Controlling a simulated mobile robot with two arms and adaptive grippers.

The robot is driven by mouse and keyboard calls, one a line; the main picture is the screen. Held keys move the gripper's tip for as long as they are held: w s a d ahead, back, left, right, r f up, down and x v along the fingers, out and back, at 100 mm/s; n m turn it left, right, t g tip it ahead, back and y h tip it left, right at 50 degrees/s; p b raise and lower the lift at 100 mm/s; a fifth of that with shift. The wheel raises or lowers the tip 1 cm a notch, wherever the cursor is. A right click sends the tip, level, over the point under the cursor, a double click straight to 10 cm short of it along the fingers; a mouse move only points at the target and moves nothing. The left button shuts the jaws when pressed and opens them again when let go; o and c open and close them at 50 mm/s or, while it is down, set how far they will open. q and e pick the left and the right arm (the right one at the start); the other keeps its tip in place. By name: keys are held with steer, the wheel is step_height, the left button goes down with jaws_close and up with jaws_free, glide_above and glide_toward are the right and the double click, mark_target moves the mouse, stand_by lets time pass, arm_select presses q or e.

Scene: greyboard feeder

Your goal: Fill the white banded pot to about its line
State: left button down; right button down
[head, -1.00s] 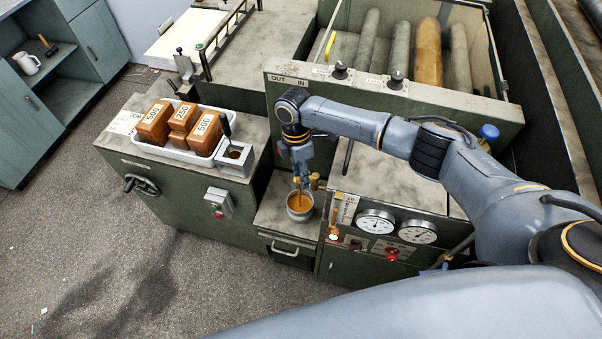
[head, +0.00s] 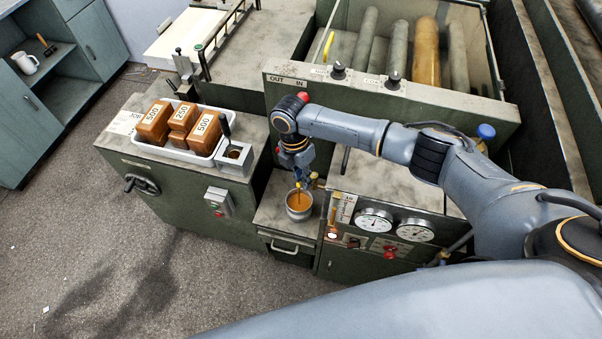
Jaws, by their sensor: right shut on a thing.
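The pot (head: 299,214) looks pale grey-white and stands upright on the low shelf between the two green machine blocks. Orange-brown liquid (head: 299,201) fills much of its opening; its line and band are too small to make out. My right gripper (head: 302,183) is just above and behind the pot's rim, pointing down. It is shut on what looks like the handle of a small brass tap (head: 316,183), largely hidden by the fingers. I cannot tell whether liquid still runs. My left gripper is not in view.
A white tray (head: 183,153) with brown blocks marked 500 and 250 sits on the left block, beside a small square holder (head: 235,158) with a dark handle. Gauges (head: 375,220) and knobs are right of the pot. A white jug (head: 26,63) stands on the far-left shelf.

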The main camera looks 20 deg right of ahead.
steer(key=shift+s+d+n+t+h+p, duration=0.2)
steer(key=shift+s+n+p, duration=0.1)
steer(key=shift+n, duration=0.8)
steer(key=shift+s+d+n+t+h+p, duration=0.15)
steer(key=shift+s+d+n+p, duration=0.15)
steer(key=shift+n, duration=0.8)
steer(key=shift+s+d+n+t+h+p, duration=0.15)
steer(key=shift+s+n+p, duration=0.2)
steer(key=shift+n, duration=0.75)
steer(key=c, duration=1.3)
jaws_free()
steer(key=shift+c, duration=0.2)
steer(key=shift+r, duration=0.1)
step_height(320, 180, up, 12)
steer(key=w+a, duration=0.1)
steer(key=a, duration=0.1)
